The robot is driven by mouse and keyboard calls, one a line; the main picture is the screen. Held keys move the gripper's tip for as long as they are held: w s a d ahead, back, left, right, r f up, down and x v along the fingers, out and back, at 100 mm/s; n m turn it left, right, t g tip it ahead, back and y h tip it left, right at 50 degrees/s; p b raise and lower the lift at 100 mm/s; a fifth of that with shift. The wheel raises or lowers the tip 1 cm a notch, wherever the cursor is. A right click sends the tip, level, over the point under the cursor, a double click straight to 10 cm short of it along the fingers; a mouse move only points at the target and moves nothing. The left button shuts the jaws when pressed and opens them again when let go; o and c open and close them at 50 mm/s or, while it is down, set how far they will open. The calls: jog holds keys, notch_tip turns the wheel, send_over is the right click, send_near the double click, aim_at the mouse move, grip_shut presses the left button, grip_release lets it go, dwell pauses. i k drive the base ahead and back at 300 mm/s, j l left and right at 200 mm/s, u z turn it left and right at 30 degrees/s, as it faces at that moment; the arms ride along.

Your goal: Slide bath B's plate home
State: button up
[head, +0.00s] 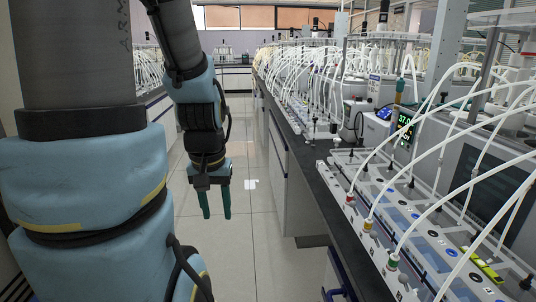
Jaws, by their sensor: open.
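My gripper (216,203) hangs over the aisle floor, left of the bench, with its two green fingers pointing down. The fingers are apart with nothing between them. The near bath has a pale plate (430,232) with rows of round holes, some blue or dark. Bottle caps in red, yellow and green with white tubes stand along its front edge. A yellow-green object (482,266) lies on the plate at the right. I cannot read any letter that tells which bath is B, nor tell whether a plate is out of place.
The dark bench edge (318,190) runs along the right side of the aisle. White tubes arch over the near bath. A display box with green digits (404,122) stands behind it. More tubed baths (300,85) line the bench farther back. The tiled floor (240,170) is clear.

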aim_at(382, 27)
jog(key=i, duration=1.25)
jog(key=i+j+z, duration=0.1)
jog(key=i, duration=1.15)
jog(key=i+j, duration=0.15)
jog(key=i, duration=1.1)
jog(key=i+z, duration=0.35)
jog(key=k, duration=0.05)
